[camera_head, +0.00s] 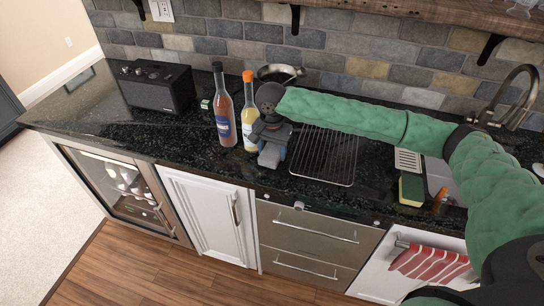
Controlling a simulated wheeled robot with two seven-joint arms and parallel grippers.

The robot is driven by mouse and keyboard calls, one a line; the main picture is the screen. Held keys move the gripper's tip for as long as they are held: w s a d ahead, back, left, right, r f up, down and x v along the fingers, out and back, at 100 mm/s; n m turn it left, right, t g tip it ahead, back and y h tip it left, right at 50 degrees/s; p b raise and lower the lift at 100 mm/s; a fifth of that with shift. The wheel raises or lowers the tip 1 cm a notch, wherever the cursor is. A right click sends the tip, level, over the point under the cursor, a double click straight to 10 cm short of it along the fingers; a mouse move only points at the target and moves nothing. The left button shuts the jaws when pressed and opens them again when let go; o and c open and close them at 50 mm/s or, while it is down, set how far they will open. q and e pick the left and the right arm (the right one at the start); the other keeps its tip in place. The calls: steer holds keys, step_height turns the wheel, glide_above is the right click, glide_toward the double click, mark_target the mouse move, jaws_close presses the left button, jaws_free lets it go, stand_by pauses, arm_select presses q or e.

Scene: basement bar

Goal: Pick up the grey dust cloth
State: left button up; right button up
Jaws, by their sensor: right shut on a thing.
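My right gripper (270,138) reaches across the counter from the right on its green-sleeved arm and points down near the counter's front edge. It is shut on the grey dust cloth (268,156), a small grey patch showing at its fingertips. The fingers and wrist hide much of the cloth, and I cannot tell whether it still touches the counter. My left gripper is not in view.
Two bottles, one dark-capped (222,112) and one orange-capped (247,118), stand just left of the gripper. A wire rack (322,160) lies right of it, a pan (279,74) behind. A black speaker (157,88) stands left, a sponge (411,188) right. The front-left counter is clear.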

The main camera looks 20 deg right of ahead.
steer(key=shift+r+b, duration=0.35)
steer(key=shift+r, duration=0.3)
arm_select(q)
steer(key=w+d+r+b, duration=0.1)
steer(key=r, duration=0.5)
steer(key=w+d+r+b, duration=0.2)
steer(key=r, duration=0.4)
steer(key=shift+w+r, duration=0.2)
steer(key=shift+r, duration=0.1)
arm_select(e)
steer(key=s+d+r, duration=0.1)
steer(key=d+r, duration=0.6)
steer(key=d, duration=0.4)
steer(key=shift+s+d+r, duration=0.15)
steer(key=shift+d, duration=0.2)
steer(key=shift+o, duration=0.9)
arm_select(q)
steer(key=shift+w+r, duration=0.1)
arm_select(e)
steer(key=shift+c, duration=0.4)
